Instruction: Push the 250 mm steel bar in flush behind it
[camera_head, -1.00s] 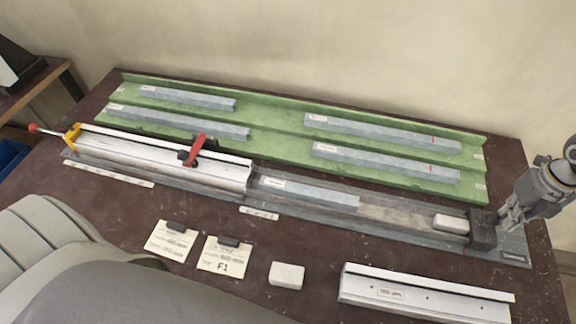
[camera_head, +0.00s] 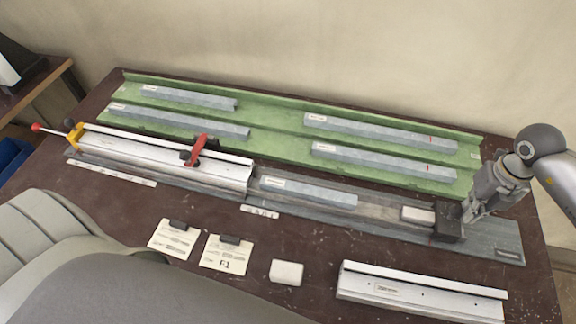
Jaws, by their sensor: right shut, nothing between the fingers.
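The short steel bar (camera_head: 309,192) lies in the grey channel (camera_head: 490,238), its left end close to the right end of the white clamped profile (camera_head: 165,158); I cannot tell whether they touch. To its right, past a stretch of bare channel, a white block (camera_head: 417,214) sits against the left side of a dark block (camera_head: 447,222). My right gripper (camera_head: 470,212) is shut and empty, its fingertips at the right side of the dark block; contact is unclear. My left gripper is not in view.
A red clamp (camera_head: 199,148) and a yellow end stop (camera_head: 75,135) hold the profile's side. Behind, a green tray (camera_head: 270,118) holds several steel bars. In front lie two note cards (camera_head: 226,253), a white block (camera_head: 286,272) and a loose white profile (camera_head: 420,294).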

